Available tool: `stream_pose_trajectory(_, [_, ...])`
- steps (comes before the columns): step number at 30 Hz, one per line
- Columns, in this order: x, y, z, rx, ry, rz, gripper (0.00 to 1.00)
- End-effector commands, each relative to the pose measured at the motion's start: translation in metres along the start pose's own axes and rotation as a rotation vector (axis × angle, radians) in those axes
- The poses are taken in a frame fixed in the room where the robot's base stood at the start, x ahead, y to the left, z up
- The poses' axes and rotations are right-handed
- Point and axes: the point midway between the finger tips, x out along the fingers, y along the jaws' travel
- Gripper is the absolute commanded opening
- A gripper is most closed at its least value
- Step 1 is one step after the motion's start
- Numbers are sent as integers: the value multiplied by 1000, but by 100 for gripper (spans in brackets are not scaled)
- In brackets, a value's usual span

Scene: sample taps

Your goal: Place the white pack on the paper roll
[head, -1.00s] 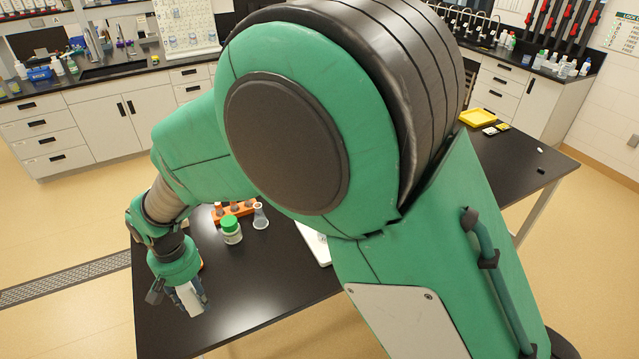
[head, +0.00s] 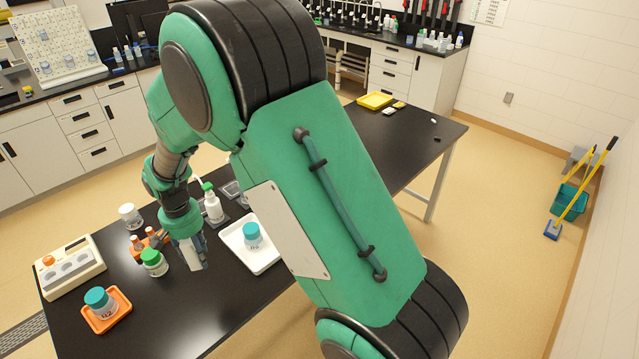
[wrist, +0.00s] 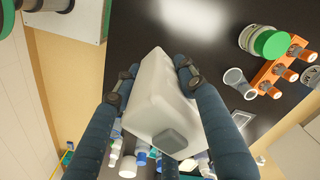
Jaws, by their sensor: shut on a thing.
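My gripper (head: 188,246) is shut on a white pack (head: 197,258) and holds it over the black table. In the wrist view, the white pack (wrist: 158,78) is a pale block with a grey square on its near end, between the two blue-grey fingers (wrist: 156,82). I cannot make out a paper roll for certain in either view. My own arm hides part of the table in the head view.
Near the gripper stand a green-lidded jar (head: 153,262), an orange rack (head: 139,247), a white bottle (head: 212,206) and a white tray (head: 236,252). An orange tray (head: 118,323) and a beige device (head: 83,263) are at left. The front table area is bare.

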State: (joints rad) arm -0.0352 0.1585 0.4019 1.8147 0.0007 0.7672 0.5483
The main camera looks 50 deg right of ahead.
Motion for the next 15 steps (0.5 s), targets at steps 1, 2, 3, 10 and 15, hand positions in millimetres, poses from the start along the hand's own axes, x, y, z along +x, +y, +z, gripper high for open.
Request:
stream_pose_trajectory(1, [-2, 14, -11, 35, 0, 0, 8])
stream_pose_trajectory(2, [-2, 20, -17, 53, 1, 0, 8])
stream_pose_trajectory(3, [-2, 30, -24, 78, 1, -1, 8])
stream_pose_trajectory(10, [-2, 88, -62, 221, 1, -1, 8])
stream_pose_trajectory(15, [-2, 134, -86, 326, 2, -2, 8])
